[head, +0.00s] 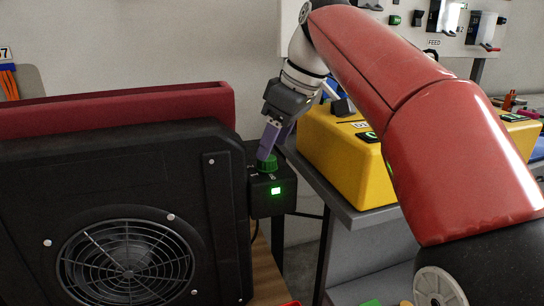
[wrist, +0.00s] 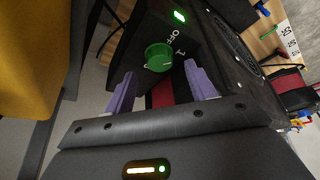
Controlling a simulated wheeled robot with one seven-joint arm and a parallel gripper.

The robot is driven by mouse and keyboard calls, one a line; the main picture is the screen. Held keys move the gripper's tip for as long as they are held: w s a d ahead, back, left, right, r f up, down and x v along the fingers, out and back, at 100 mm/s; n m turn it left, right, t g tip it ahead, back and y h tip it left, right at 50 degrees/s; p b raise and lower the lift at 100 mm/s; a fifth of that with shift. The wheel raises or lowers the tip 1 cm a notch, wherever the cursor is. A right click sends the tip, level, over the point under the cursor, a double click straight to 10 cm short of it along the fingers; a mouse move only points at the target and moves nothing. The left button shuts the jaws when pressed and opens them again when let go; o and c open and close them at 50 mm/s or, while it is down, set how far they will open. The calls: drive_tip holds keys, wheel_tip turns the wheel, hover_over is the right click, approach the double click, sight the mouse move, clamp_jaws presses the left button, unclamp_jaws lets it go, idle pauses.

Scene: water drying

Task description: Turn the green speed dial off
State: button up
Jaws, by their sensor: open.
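The green speed dial (head: 267,163) sits on top of a small black control box (head: 272,196) fixed to the right side of a black fan unit. A green light glows on the box front. In the wrist view the dial (wrist: 158,57) shows a pale pointer line, with "OFF" and "1" marked beside it. My gripper (head: 270,150) points down at the dial. In the wrist view its purple fingers (wrist: 160,85) are apart, on either side of the dial's near edge. I cannot tell whether either finger touches the dial.
The black fan unit (head: 100,180) with its round grille fills the left, with a dark red panel (head: 120,108) behind it. A yellow box (head: 345,150) stands on a grey table (head: 370,214) close to the right. My red arm reaches over it.

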sight(270, 157)
drive_tip(key=shift+x, duration=1.6)
drive_tip(key=shift+c, duration=0.3)
drive_tip(key=c, duration=0.9)
drive_tip(key=n+p, duration=0.1)
drive_tip(key=n, duration=0.1)
drive_tip(key=n+g+p, duration=0.1)
drive_tip(key=n+p, duration=0.1)
drive_tip(key=shift+w+r+g, duration=0.1)
drive_tip(key=shift+r+g, duration=0.1)
drive_tip(key=shift+g, duration=0.1)
drive_tip(key=shift+w+f+n+g+p, duration=0.1)
drive_tip(key=shift+n+g+p, duration=0.35)
drive_tip(key=shift+n+p, duration=0.55)
drive_tip(key=shift+f+n+g+p, duration=0.1)
drive_tip(key=shift+n+g+p, duration=0.4)
drive_tip(key=shift+n, duration=0.8)
drive_tip(key=o, duration=1)
drive_tip(key=shift+c, duration=0.2)
